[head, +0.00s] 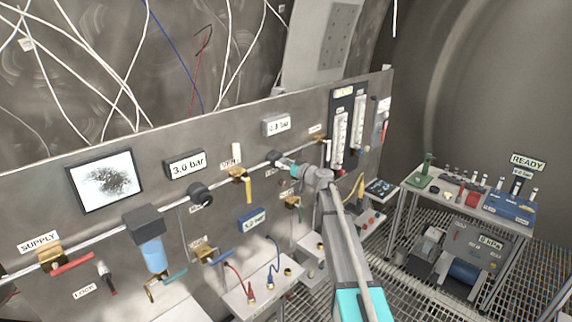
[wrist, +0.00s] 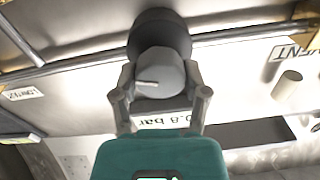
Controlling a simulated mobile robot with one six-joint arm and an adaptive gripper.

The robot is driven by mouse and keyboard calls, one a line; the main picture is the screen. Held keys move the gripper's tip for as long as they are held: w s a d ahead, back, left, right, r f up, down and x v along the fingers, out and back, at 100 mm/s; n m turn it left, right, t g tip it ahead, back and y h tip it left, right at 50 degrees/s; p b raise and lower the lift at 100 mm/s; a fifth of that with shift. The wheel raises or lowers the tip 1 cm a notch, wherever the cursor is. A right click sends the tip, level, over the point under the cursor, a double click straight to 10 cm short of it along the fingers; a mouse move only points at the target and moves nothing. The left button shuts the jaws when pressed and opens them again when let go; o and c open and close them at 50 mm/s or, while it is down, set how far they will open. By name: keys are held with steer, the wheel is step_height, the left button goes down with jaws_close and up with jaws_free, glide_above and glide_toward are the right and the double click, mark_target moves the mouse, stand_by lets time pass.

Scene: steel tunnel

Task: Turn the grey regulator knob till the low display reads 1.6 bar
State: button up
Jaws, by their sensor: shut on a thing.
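The grey regulator knob (wrist: 163,62) sits in front of a dark round body in the wrist view, with a pale pointer line on its face. My gripper (wrist: 160,84) is shut on the knob, one finger on each side. In the head view my gripper (head: 287,163) reaches the regulator (head: 272,156) on the pipe, and the knob is mostly hidden. The low display (head: 277,125) is above it on the panel. In the wrist view this display (wrist: 168,121) appears to read 0.8 bar, partly covered by my gripper.
Another display (head: 185,165) reads 3.0 bar. A dark round fitting (head: 201,194) and a yellow-handled vent valve (head: 239,174) sit on the pipe to the left. Flow tubes (head: 341,130) stand to the right. A table (head: 440,190) with small items is further right.

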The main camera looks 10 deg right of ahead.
steer(key=shift+d, duration=0.15)
steer(key=shift+m, duration=0.3)
steer(key=shift+w+m, duration=0.1)
steer(key=shift+m, duration=1.2)
steer(key=m, duration=0.9)
steer(key=shift+w, duration=0.1)
steer(key=shift+m, duration=2)
